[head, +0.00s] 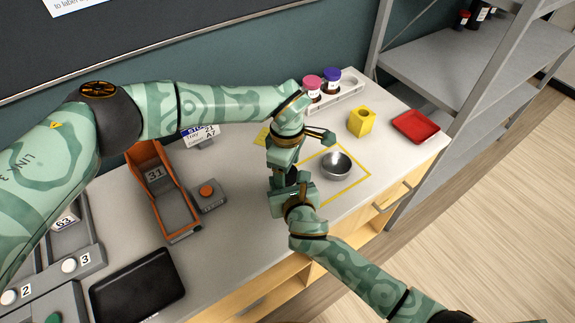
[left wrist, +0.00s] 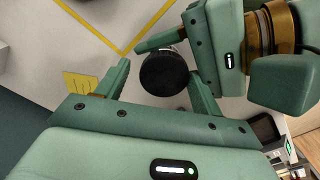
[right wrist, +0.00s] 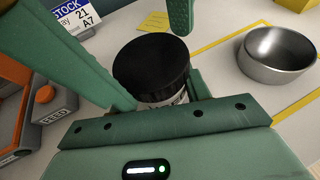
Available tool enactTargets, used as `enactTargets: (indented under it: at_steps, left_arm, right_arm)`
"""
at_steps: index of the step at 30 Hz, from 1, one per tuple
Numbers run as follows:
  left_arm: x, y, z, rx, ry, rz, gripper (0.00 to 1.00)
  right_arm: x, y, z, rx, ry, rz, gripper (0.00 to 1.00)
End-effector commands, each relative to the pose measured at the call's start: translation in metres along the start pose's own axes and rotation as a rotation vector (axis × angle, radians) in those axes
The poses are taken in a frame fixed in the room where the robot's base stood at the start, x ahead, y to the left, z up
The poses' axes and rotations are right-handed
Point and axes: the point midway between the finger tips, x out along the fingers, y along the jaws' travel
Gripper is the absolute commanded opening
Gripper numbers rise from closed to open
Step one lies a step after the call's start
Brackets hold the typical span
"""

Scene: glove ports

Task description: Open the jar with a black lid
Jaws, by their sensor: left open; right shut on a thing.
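A jar with a black lid (right wrist: 150,64) stands in my right gripper, with part of a white label below the lid. In the head view the jar is mostly hidden between my two grippers. The lid also shows in the left wrist view (left wrist: 165,73). My right gripper (right wrist: 160,85) is shut on the jar's body, its fingers on either side below the lid. My left gripper (left wrist: 160,72) is open above the jar, with its fingers on either side of the lid and gaps showing. The lid looks seated on the jar.
A metal bowl (head: 336,166) stands inside a yellow taped outline on the table. A yellow block (head: 361,122), a red tray (head: 415,126) and a rack (head: 338,94) with pink- and purple-capped vials are behind. An orange bin (head: 148,162) and a button box (head: 208,196) are left.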

Motion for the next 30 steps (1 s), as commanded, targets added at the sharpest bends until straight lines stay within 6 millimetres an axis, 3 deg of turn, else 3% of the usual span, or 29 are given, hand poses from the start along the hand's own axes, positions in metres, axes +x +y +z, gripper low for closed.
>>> enactTargets:
  at_steps: [3,11,16,21,26,30]
  left_arm:
    - [-0.001,-0.003,0.000,-0.001,0.000,-0.010,0.75]
    - [-0.037,-0.002,0.001,0.001,-0.002,-0.008,0.75]
    - [-0.045,-0.001,0.001,-0.007,-0.012,-0.009,0.71]
    - [-0.056,0.009,0.006,-0.107,-0.176,-0.014,0.71]
    - [-0.087,0.034,0.071,-0.209,-0.573,0.062,0.71]
    - [-0.141,0.071,0.122,-0.397,-0.961,0.174,0.71]
  right_arm:
    - [0.002,-0.005,0.000,-0.002,0.000,-0.011,0.00]
    - [0.001,-0.005,-0.001,-0.002,0.002,-0.010,0.00]
    - [0.001,-0.004,-0.001,-0.002,0.001,-0.007,0.00]
    - [0.001,-0.003,-0.001,-0.001,0.001,-0.006,0.00]
    - [0.001,-0.003,-0.001,-0.001,0.001,-0.005,0.00]
    - [0.001,-0.002,-0.001,-0.001,0.001,-0.005,0.00]
